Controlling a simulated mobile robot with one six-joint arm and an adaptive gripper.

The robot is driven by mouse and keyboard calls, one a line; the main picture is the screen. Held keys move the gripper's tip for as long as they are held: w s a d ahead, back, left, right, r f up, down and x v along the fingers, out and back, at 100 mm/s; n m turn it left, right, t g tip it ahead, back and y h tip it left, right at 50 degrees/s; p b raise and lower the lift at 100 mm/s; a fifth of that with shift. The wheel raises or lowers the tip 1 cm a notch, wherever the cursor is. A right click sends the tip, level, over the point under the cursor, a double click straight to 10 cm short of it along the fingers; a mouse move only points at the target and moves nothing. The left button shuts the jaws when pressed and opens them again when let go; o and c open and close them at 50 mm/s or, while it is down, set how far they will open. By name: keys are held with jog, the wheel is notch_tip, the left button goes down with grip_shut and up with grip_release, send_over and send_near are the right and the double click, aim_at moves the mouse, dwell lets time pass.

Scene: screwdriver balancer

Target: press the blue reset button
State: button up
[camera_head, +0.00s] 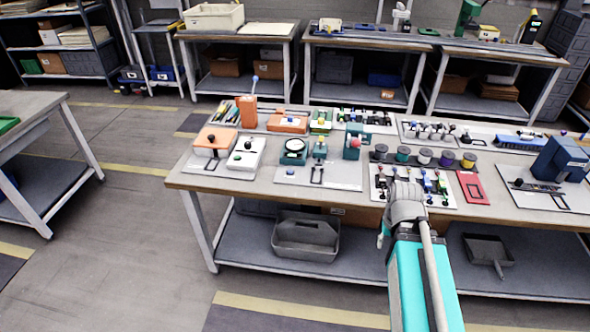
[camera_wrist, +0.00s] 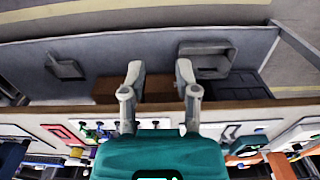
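A small blue button-like dot (camera_head: 290,171) sits on the left part of a pale plate (camera_head: 340,184) near the table's front edge; it is too small to make out any label. A blue dot on a pale panel also shows at the right in the wrist view (camera_wrist: 259,130). My gripper's two fingers (camera_wrist: 158,72) show in the wrist view, spread apart with nothing between them. They appear over the table's front edge and the lower shelf, away from the blue dot.
The worktable (camera_head: 178,183) is crowded. A white box (camera_head: 240,160) and an orange box (camera_head: 214,141) stand behind left of the plate. A slider panel (camera_head: 379,197) and a red flat piece (camera_head: 473,188) lie to its right. A grey tote (camera_head: 305,240) is on the lower shelf.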

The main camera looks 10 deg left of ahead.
dwell(0.5)
grip_shut()
dwell(1.2)
